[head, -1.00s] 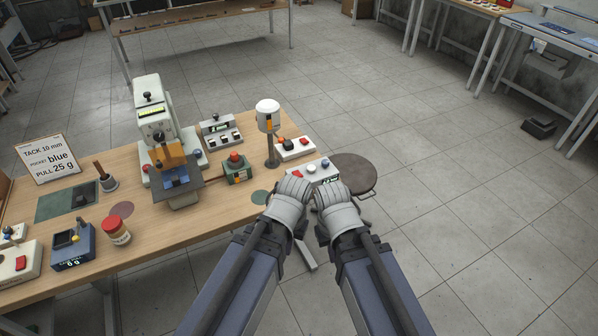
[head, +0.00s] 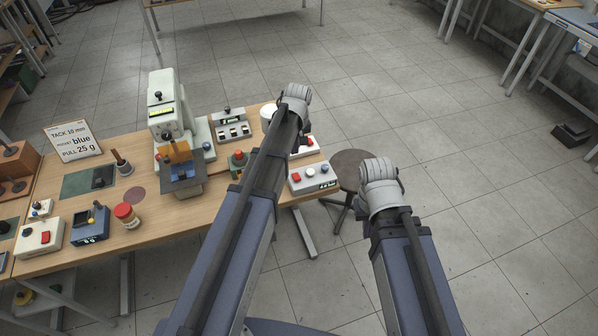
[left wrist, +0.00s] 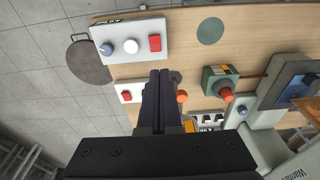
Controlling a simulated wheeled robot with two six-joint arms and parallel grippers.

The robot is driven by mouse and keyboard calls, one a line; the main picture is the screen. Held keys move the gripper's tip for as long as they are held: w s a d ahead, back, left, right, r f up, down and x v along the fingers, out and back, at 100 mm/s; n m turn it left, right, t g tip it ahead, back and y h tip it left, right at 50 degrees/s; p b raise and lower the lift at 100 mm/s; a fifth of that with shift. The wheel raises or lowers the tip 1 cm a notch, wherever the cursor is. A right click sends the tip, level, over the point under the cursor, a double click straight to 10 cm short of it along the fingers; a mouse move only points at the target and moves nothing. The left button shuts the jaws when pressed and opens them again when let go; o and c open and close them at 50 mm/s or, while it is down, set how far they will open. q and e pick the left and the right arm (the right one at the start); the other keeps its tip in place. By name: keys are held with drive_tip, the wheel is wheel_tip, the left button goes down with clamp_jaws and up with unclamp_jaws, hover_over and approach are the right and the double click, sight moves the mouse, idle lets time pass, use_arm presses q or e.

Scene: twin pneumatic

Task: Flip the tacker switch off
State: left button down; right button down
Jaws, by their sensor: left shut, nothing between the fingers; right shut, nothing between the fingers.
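A small white box (head: 304,149) with a red part lies near the bench's right end, partly hidden by my left arm. It also shows in the left wrist view (left wrist: 120,87), left of the fingers. I cannot tell which control is the tacker switch. My left gripper (head: 296,93) is shut and empty, raised over the bench's far right part; its fingers (left wrist: 160,73) are together in the wrist view. My right gripper (head: 380,170) is shut and empty, off the bench's right side.
A white control box (head: 314,178) with red, white and blue controls sits at the bench's right corner. A green box with a red button (head: 238,159) and a grey panel (head: 231,126) stand beside the tacker. A round stool (head: 350,165) stands off the bench.

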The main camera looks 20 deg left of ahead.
use_arm(q)
drive_tip(key=shift+f, duration=0.15)
drive_tip(key=b, duration=1.1)
hover_over(295, 180)
drive_tip(key=f, duration=0.7)
drive_tip(key=w+f, duration=0.1)
drive_tip(key=f, duration=0.2)
drive_tip(key=shift+a+f, duration=0.3)
drive_tip(key=shift+f, duration=0.1)
drive_tip(key=shift+s+d+f+b, duration=0.15)
drive_tip(key=shift+s+f+b, duration=0.1)
drive_tip(key=shift+f+b, duration=0.25)
drive_tip(key=shift+s+d+f+b, duration=0.1)
drive_tip(key=shift+s+f+b, duration=0.15)
drive_tip(key=shift+f+b, duration=0.25)
drive_tip(key=shift+s+d+f+b, duration=0.15)
drive_tip(key=shift+f+b, duration=0.2)
drive_tip(key=shift+b, duration=0.05)
